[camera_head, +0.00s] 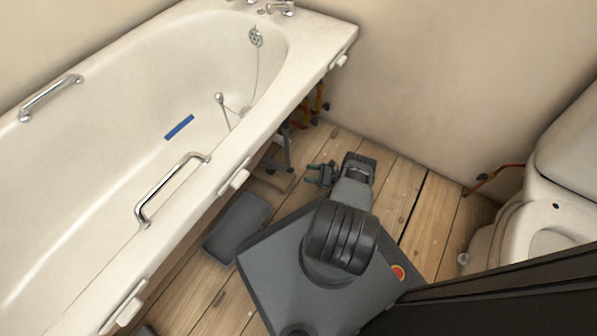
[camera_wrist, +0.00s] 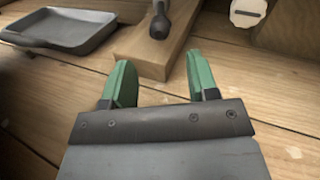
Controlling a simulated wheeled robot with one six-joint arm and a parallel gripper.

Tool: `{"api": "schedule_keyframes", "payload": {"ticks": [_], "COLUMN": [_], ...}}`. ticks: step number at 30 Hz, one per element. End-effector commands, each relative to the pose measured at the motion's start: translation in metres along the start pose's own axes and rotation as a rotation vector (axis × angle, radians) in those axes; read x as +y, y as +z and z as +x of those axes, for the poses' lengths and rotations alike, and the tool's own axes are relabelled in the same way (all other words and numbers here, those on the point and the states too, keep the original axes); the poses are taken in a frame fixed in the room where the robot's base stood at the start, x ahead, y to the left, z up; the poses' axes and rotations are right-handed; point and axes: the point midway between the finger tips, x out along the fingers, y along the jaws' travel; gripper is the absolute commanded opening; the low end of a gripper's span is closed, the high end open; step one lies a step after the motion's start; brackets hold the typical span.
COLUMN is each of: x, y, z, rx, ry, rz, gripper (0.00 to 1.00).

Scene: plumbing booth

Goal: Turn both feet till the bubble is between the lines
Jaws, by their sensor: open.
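A blue bar (camera_head: 180,127), which looks like the level, lies on the bath floor; its bubble and lines are too small to make out. A dark bath foot (camera_head: 288,150) stands under the near rim, and a dark rounded foot end (camera_wrist: 159,24) rests on a wooden board (camera_wrist: 150,58) in the wrist view. The second foot cannot be made out. My gripper (camera_head: 316,173) is low beside the bath, right of the foot. In the wrist view my gripper (camera_wrist: 160,80) has its green fingers apart, with nothing between them, short of the foot.
The white bath (camera_head: 70,190) overhangs the foot. A dark shallow tray (camera_head: 238,226) lies on the floor beside my base. Pipes (camera_head: 318,103) run at the bath's end. The toilet (camera_head: 545,225) stands right. Floorboards (camera_head: 400,190) between are clear.

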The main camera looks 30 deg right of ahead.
Motion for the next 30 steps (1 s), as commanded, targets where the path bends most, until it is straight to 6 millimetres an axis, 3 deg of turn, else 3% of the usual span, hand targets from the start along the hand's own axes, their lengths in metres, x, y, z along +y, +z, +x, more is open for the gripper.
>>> {"api": "schedule_keyframes", "payload": {"ticks": [3, 9, 30], "x": [0.000, 0.001, 0.001], "y": [0.000, 0.001, 0.001], "z": [-0.017, -0.031, -0.033], "rx": [0.000, 0.002, 0.002], "ry": [-0.002, -0.001, 0.000], "rz": [-0.001, 0.000, 0.000], "gripper": [0.54, 0.54, 0.54]}}
